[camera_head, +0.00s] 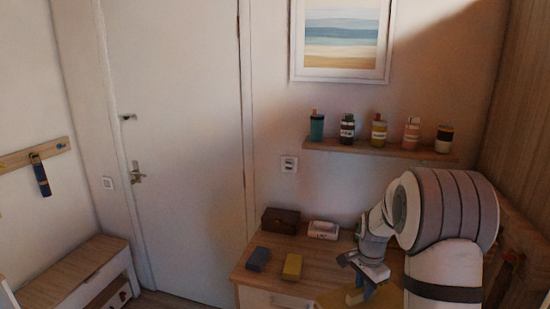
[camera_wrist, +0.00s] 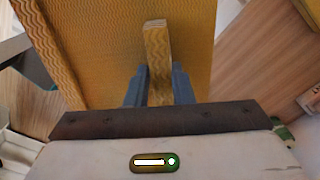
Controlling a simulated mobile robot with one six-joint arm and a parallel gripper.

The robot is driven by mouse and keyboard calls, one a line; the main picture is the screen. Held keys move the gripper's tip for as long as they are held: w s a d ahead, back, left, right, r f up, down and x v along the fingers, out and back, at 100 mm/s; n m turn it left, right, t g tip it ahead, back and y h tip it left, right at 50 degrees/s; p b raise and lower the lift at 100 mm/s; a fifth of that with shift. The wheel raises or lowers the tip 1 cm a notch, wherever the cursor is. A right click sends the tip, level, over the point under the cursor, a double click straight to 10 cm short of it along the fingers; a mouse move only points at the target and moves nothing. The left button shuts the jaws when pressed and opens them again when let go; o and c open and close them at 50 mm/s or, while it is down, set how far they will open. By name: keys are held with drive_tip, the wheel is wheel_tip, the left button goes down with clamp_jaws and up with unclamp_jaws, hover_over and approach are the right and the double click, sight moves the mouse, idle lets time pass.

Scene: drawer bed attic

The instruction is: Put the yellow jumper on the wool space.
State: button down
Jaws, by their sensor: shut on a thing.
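The yellow jumper (camera_wrist: 190,35) is a flat, mustard-yellow block with a wavy knit pattern and an upright ridge. In the wrist view my gripper (camera_wrist: 160,88) has its blue fingers shut on that ridge, one on each side. In the head view my gripper (camera_head: 364,289) is low at the right, over the dresser's right part, with the yellow jumper (camera_head: 335,298) below it, partly hidden by my arm and cut off by the frame's edge. I cannot make out a marked wool space in either view.
The wooden dresser top (camera_head: 270,283) bears a blue block (camera_head: 258,258), a smaller yellow block (camera_head: 292,266), a brown box (camera_head: 281,220) and a white holder (camera_head: 323,230). A wall shelf (camera_head: 380,150) with several jars hangs above. A low bench (camera_head: 75,275) stands at left.

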drive_tip(key=s+a+f+n, duration=0.5)
drive_tip(key=a+f+n, duration=0.55)
drive_tip(key=n, duration=0.25)
wheel_tip(320, 180, down, 11)
drive_tip(key=b, duration=1)
drive_tip(key=shift+w+d, duration=0.15)
drive_tip(key=shift+d, duration=0.05)
drive_tip(key=shift+r, duration=0.1)
drive_tip(key=shift+d, duration=0.2)
drive_tip(key=shift+a, duration=0.15)
